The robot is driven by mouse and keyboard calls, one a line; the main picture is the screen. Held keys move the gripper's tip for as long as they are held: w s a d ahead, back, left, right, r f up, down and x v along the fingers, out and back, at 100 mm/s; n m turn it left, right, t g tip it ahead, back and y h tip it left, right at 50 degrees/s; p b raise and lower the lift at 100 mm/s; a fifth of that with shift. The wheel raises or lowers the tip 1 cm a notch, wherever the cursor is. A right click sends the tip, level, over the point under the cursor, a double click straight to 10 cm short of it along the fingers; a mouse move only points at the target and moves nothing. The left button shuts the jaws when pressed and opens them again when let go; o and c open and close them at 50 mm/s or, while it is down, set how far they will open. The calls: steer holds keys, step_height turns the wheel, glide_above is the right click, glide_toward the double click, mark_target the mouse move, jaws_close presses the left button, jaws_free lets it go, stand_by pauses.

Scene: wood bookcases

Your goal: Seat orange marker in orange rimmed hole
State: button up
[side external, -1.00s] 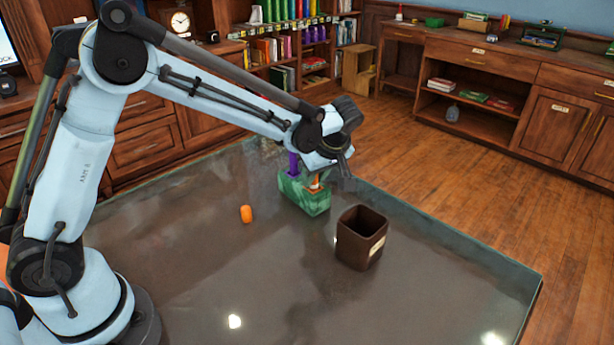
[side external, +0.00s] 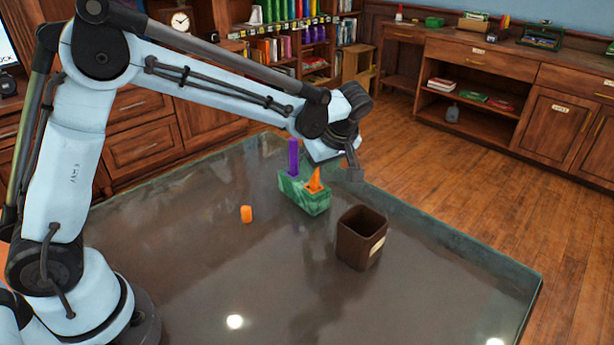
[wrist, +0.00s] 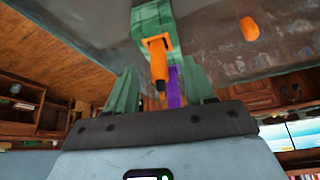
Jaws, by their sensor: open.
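The green block (side external: 304,198) stands on the table, with an upright purple marker (side external: 293,158) at its left end. The orange marker (side external: 314,182) stands in the block's right end; it also shows in the wrist view (wrist: 158,66), its dark tip toward me. There its lower end meets the orange rim (wrist: 156,42) and appears to be inside it; how deep I cannot tell. My gripper (side external: 354,172) is open and empty, up and to the right of the orange marker. In the wrist view its fingers (wrist: 160,88) are spread on either side of the markers, clear of the orange one.
An orange cap-like piece (side external: 246,214) stands on the table left of the block. A dark brown open bin (side external: 350,250) stands in front and to the right of the block. The table (side external: 200,270) is otherwise clear.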

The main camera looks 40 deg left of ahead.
steer(key=v, duration=0.8)
steer(key=shift+r, duration=0.1)
steer(key=s+a+f+m+t+h, duration=0.1)
steer(key=s+a+m+t+h, duration=0.1)
steer(key=s+m, duration=0.5)
steer(key=s+a+f+m+t+h, duration=0.1)
steer(key=s+a+m+t+h, duration=0.2)
steer(key=s+m, duration=0.5)
steer(key=shift+s+f+t, duration=0.25)
steer(key=shift+s+t, duration=0.25)
steer(key=shift+s, duration=0.1)
